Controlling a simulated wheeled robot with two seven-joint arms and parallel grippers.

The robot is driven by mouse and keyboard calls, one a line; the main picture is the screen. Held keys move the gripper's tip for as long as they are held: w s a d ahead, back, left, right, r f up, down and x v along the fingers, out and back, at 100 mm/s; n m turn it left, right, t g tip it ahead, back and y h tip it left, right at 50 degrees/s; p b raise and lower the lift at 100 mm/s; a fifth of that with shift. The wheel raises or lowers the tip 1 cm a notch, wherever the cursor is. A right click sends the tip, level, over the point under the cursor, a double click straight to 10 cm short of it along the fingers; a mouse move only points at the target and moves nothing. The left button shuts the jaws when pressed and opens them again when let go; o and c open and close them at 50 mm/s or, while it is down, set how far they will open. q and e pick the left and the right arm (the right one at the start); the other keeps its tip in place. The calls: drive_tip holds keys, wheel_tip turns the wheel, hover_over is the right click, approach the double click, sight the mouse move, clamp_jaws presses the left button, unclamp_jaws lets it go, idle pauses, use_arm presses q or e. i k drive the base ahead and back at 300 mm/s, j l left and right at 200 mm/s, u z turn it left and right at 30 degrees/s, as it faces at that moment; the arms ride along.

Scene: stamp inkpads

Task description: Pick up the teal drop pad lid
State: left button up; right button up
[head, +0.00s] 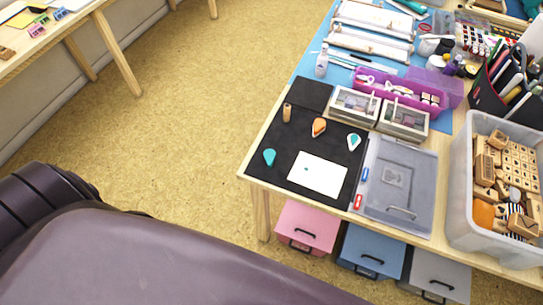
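A teal drop-shaped piece (269,157), which looks like the teal drop pad lid, lies on the black mat (296,178) near its left edge. A white drop-shaped piece with a teal centre (353,142) lies on the mat's right side, apart from it; it looks like the open pad. An orange drop-shaped pad (319,127) lies between them, farther back. Neither of my grippers is in view.
A small wooden stamp (287,112) stands on the mat behind the teal piece. Clear-lidded boxes (355,104) stand behind. A grey translucent case (395,185) and a bin of wooden stamps (497,190) are to the right. The mat around the teal piece is clear.

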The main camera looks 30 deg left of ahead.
sight(269, 154)
drive_tip(key=k+z, duration=0.35)
drive_tip(key=k+l+z, duration=0.15)
drive_tip(key=k+z, duration=0.2)
drive_tip(key=i+j+z, duration=0.15)
drive_tip(key=j+z, duration=0.35)
drive_tip(key=j, duration=0.55)
drive_tip(key=j+z, duration=0.5)
drive_tip(key=j, duration=0.5)
